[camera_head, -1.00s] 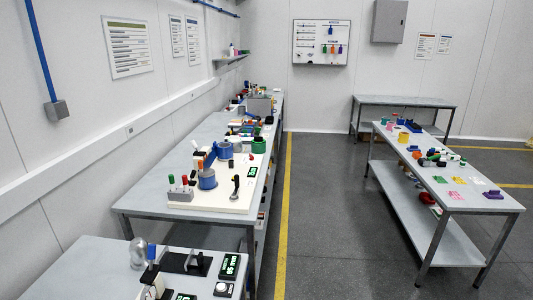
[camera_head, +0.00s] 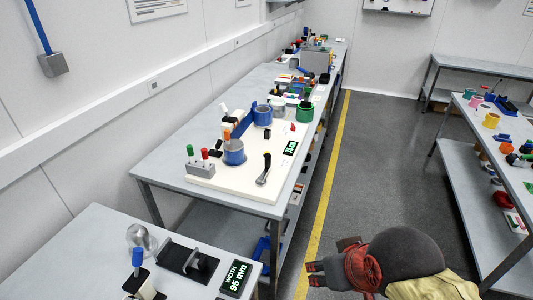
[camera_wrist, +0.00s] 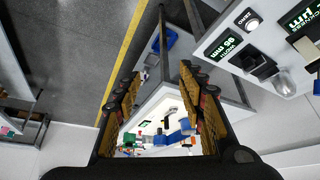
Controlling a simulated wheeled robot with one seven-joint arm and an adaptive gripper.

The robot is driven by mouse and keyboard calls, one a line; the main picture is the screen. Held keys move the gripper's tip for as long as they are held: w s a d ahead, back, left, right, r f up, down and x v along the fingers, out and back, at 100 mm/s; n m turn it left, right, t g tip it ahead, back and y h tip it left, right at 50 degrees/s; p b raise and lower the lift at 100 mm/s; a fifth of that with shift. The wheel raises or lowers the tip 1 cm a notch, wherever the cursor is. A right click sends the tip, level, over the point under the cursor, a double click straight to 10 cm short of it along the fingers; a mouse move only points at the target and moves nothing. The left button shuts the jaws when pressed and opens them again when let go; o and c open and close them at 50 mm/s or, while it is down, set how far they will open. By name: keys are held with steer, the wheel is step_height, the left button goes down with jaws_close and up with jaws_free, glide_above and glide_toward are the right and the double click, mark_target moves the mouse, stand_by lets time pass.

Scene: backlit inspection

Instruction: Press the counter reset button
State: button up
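In the wrist view, a round white button (camera_wrist: 252,23) in a dark housing stands on the near bench beside a green-lit width display (camera_wrist: 228,44). I cannot tell whether it is the counter reset button. The same display shows in the head view (camera_head: 235,278), where the white button is out of frame. My gripper (camera_head: 316,274) is over the floor to the right of the near bench. In the wrist view my gripper (camera_wrist: 160,73) has its two fingers wide apart with nothing between them.
The near bench (camera_head: 95,240) carries a black fixture (camera_head: 187,260) and a blue-topped part (camera_head: 137,257). Behind it, a long bench (camera_head: 165,160) holds a white board (camera_head: 225,190) with parts and another display (camera_head: 290,148). Another bench stands right (camera_head: 470,165). The aisle floor (camera_head: 385,140) is clear.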

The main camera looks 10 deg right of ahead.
steer(key=c, duration=0.3)
steer(key=shift+s, duration=0.1)
jaws_close()
stand_by(1.4)
